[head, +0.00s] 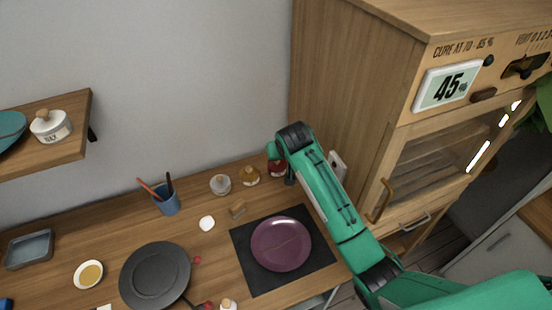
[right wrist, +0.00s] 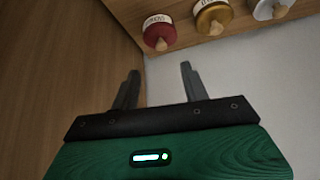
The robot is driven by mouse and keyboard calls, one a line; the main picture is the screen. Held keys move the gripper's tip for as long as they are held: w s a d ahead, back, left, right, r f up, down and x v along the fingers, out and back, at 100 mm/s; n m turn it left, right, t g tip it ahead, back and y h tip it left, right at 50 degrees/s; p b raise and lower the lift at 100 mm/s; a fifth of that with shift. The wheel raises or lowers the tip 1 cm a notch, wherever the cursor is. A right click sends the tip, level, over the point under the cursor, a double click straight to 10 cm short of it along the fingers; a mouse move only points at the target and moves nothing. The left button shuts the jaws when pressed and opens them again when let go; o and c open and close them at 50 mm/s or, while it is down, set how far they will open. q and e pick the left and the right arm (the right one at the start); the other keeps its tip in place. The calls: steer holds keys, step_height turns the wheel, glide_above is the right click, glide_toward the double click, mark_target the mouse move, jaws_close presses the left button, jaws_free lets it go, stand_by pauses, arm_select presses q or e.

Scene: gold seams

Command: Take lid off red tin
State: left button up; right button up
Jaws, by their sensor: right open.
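The red tin (right wrist: 158,28) has a pale label and a lid with a wooden knob (right wrist: 160,44); it shows at the top of the right wrist view. In the head view the red tin (head: 276,169) stands at the back of the worktop, partly hidden by my right arm. My right gripper (right wrist: 160,76) is open and empty, its two fingers apart from the tin. In the head view this gripper (head: 289,178) is mostly hidden behind the wrist, close beside the tin. My left gripper is not in view.
A gold tin (head: 250,176) and a white tin (head: 220,184) stand left of the red tin. A tall wooden cabinet (head: 335,100) is close on the right. A purple plate (head: 281,244) lies on a dark mat (head: 250,274) in front; a blue cup (head: 167,204) holds tools.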

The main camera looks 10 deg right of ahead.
mark_target(278, 167)
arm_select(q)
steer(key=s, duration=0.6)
arm_select(e)
steer(key=p+x, duration=0.1)
steer(key=x, duration=0.2)
steer(key=p+x, duration=0.1)
steer(key=x, duration=0.3)
steer(key=p+x, duration=0.1)
steer(key=x, duration=0.2)
steer(key=shift+w+a, duration=0.1)
steer(key=shift+w, duration=0.5)
steer(key=shift+w+f, duration=0.25)
steer(key=shift+f, duration=0.2)
steer(key=shift+w+f, duration=0.1)
steer(key=shift+f, duration=0.1)
steer(key=shift+c, duration=0.7)
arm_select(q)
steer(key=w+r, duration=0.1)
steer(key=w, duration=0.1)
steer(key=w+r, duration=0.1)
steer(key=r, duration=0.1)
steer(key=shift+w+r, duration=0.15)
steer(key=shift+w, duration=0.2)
arm_select(e)
jaws_close()
